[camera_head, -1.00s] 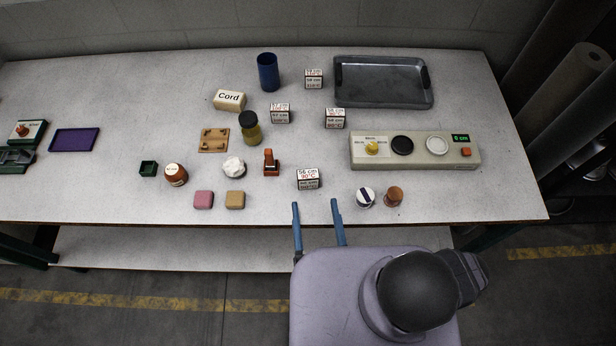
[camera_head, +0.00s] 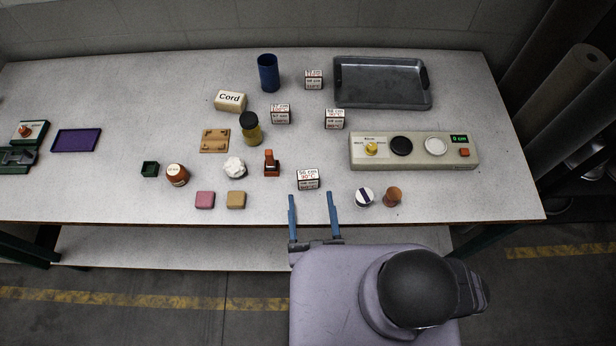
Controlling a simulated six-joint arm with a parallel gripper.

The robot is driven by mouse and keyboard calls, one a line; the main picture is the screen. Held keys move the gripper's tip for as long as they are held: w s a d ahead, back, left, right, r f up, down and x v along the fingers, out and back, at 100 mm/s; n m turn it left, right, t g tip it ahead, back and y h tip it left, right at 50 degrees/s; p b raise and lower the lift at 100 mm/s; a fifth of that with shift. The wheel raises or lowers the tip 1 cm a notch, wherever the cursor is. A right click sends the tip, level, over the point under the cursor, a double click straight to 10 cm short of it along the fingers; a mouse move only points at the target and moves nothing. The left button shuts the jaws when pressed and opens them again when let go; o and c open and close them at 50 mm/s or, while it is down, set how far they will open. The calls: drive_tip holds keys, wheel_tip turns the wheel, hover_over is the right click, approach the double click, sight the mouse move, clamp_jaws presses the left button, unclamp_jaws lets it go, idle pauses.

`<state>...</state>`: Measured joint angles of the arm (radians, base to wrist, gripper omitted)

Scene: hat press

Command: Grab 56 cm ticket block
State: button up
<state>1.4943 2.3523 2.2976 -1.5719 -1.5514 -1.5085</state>
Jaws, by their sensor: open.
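The 56 cm ticket block (camera_head: 308,179) is a small white block with dark print and a dark front, standing near the front edge of the table. My gripper (camera_head: 311,204) is open and empty, with its two blue fingers pointing at the block from the front. The fingertips are just short of the block, one toward its left side and one toward its right. Whether they touch it is not clear, but a gap seems to show.
Similar ticket blocks stand farther back, one at centre (camera_head: 280,114), one to the right (camera_head: 335,119) and one behind (camera_head: 314,80). A white-and-navy round item (camera_head: 364,197) and a brown knob (camera_head: 393,196) stand to the right. A stamp (camera_head: 271,163) stands at left.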

sight(309, 181)
drive_tip(key=shift+w, duration=0.15)
drive_tip(key=shift+w+r+p, duration=0.15)
drive_tip(key=shift+w+p, duration=0.75)
drive_tip(key=shift+w, duration=0.35)
drive_tip(key=shift+w+a+p, duration=0.2)
drive_tip(key=shift+w+p, duration=0.2)
drive_tip(key=shift+w, duration=0.8)
drive_tip(key=c, duration=1.1)
drive_tip(key=shift+c, duration=0.3)
wheel_tip(309, 181, up, 10)
drive_tip(key=p, duration=1)
